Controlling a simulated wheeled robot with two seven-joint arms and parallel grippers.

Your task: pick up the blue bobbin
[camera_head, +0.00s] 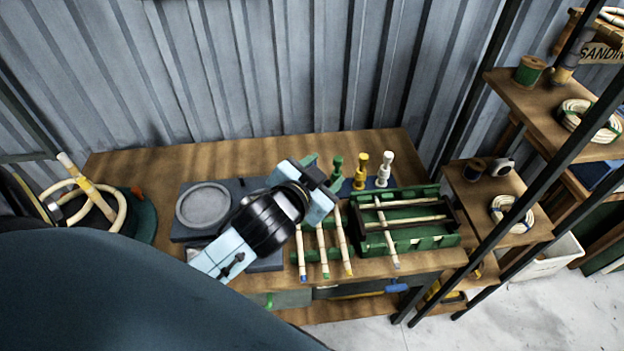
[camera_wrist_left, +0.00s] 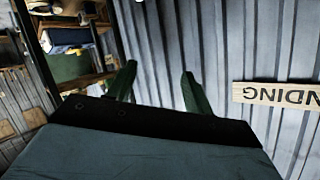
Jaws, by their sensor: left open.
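My left gripper (camera_head: 322,170) is over the middle of the workbench in the head view, its jaws pointing to the back wall. Its two dark green fingers stand apart in the left wrist view (camera_wrist_left: 158,88), with nothing between them. I cannot make out a blue bobbin in either view; the gripper and wrist cover part of the bench. Just right of the gripper stand a green bobbin (camera_head: 337,165), a yellow bobbin (camera_head: 360,170) and a white bobbin (camera_head: 385,169), upright in a row. My right gripper is out of view.
A green rack (camera_head: 437,240) holds rattan sticks at the bench's right. More sticks (camera_head: 322,250) lie left of it. A grey round dish (camera_head: 204,204) sits on a dark board to the left. A shelving unit (camera_head: 535,105) stands at the right. The bench's back left (camera_head: 200,160) is clear.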

